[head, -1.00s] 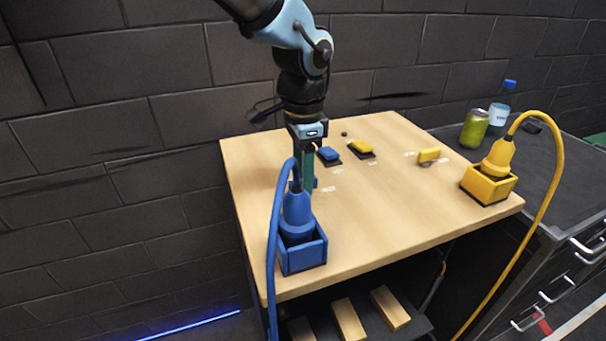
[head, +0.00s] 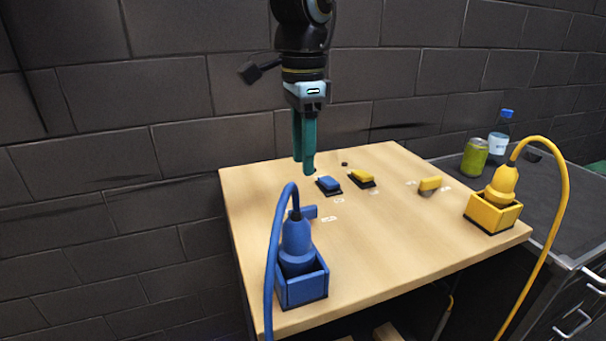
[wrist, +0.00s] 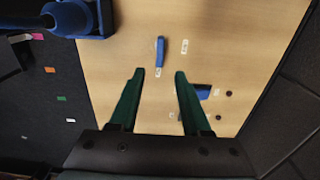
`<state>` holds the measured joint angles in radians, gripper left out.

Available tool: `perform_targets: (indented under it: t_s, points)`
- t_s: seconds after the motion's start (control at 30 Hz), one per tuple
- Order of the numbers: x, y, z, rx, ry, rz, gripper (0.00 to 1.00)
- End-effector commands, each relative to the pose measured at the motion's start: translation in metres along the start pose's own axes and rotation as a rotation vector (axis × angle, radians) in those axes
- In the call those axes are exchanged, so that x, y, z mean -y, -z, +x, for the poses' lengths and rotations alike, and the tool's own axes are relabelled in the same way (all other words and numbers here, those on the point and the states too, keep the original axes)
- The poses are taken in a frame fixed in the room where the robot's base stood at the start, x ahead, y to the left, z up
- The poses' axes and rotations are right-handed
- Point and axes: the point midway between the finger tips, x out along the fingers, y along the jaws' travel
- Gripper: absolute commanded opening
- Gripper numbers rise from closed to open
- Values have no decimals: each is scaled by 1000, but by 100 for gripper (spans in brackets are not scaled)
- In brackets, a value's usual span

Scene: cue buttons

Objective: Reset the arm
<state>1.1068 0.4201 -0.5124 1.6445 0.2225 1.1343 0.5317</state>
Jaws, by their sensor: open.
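My gripper (head: 304,168) is open and empty, pointing down above the back left part of the wooden table (head: 400,230). Its green fingers also show in the wrist view (wrist: 160,75), apart from each other with nothing between them. A blue button (head: 328,184) and a yellow button (head: 361,177) sit on dark bases near the back of the table. A blue switch handle (head: 303,213) stands nearer the front, and it also shows in the wrist view (wrist: 160,52). A yellow switch handle (head: 430,184) is at the right.
A blue plug (head: 296,240) stands in a blue box (head: 303,288) at the front left. A yellow plug (head: 502,183) stands in a yellow box (head: 493,215) at the right. Both have looping cables. A green can (head: 474,158) and a bottle (head: 499,138) stand on a dark cabinet. A brick wall is behind.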

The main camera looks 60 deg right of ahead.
Motion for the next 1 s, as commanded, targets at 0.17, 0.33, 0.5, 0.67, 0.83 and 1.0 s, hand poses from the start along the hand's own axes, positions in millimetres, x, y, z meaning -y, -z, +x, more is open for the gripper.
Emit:
perform_targets:
  t_s: [0.17,0.33,0.5,0.67,0.83,1.0]
  points:
    - [0,0,-3,0,-1,0,48]
    - [0,0,-3,0,0,0,48]
    - [0,0,-3,1,0,0,48]
    - [1,-2,-2,1,0,-5,48]
    - [26,-43,8,4,8,-136,48]
    - [66,-148,31,3,24,-465,48]
